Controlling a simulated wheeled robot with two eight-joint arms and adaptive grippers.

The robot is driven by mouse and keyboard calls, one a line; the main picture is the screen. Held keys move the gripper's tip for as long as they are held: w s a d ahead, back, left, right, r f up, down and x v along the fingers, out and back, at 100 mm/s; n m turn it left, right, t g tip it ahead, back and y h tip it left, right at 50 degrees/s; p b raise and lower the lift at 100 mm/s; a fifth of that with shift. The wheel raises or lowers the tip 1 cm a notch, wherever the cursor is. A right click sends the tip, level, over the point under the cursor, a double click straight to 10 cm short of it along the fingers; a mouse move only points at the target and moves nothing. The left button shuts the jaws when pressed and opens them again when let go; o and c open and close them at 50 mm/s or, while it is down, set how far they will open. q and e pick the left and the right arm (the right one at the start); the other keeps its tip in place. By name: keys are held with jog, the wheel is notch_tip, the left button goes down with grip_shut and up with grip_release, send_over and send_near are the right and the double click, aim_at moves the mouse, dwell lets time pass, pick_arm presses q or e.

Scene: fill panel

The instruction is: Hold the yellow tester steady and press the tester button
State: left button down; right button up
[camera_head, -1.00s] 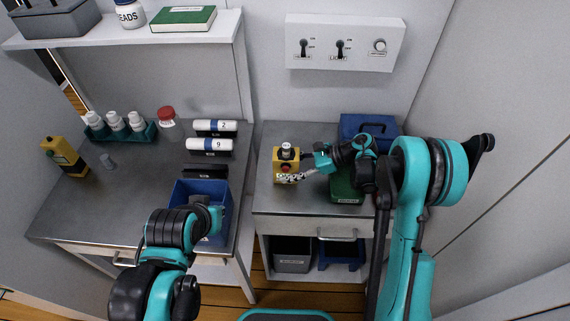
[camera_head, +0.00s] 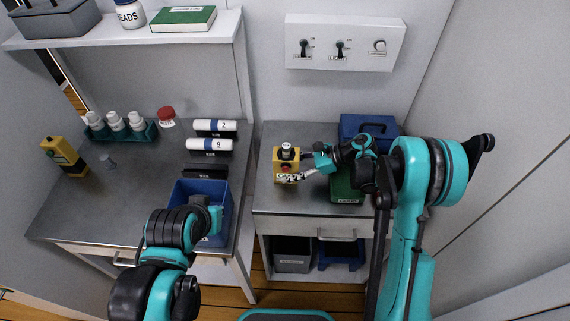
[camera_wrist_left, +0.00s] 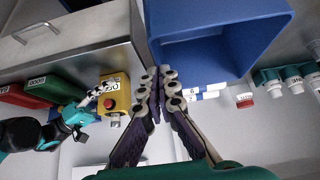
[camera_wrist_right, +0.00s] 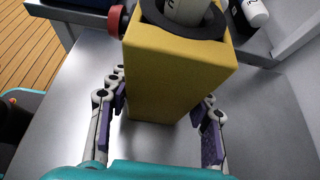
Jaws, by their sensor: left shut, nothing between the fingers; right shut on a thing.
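The yellow tester (camera_head: 278,157) stands upright near the left edge of the right bench. A white-topped cylinder sits in a dark ring on its top, and a red button (camera_head: 284,166) is on its front. The button sticks out at the left in the right wrist view (camera_wrist_right: 115,20). My right gripper (camera_wrist_right: 163,90) is shut on the tester's yellow body (camera_wrist_right: 175,75), one finger on each side. My left gripper (camera_wrist_left: 158,78) is shut and empty, near the blue bin (camera_wrist_left: 215,45). The tester also shows in the left wrist view (camera_wrist_left: 118,84).
A green box (camera_head: 345,188) and a blue case (camera_head: 366,128) stand right of the tester, beside my right arm. The left bench holds another yellow-and-black device (camera_head: 62,152), a bottle rack (camera_head: 122,133) and white cylinders on dark holders. A switch panel (camera_head: 360,55) is on the wall.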

aim_at(286, 169)
dwell(0.3)
pick_arm(q)
jog(key=w+d+f+n+t+h, duration=0.1)
jog(key=w+d+f+n+h, duration=0.15)
jog(key=d+n, duration=0.45)
jog(key=w+d+f+n+t+h, duration=0.1)
jog(key=w+d+f+n+h, duration=0.25)
jog(key=d, duration=0.55)
jog(key=w+r+n, duration=0.1)
jog(key=w+n, duration=0.1)
jog(key=w, duration=0.6)
jog(key=shift+r+h, duration=0.3)
jog(key=shift+r, duration=0.1)
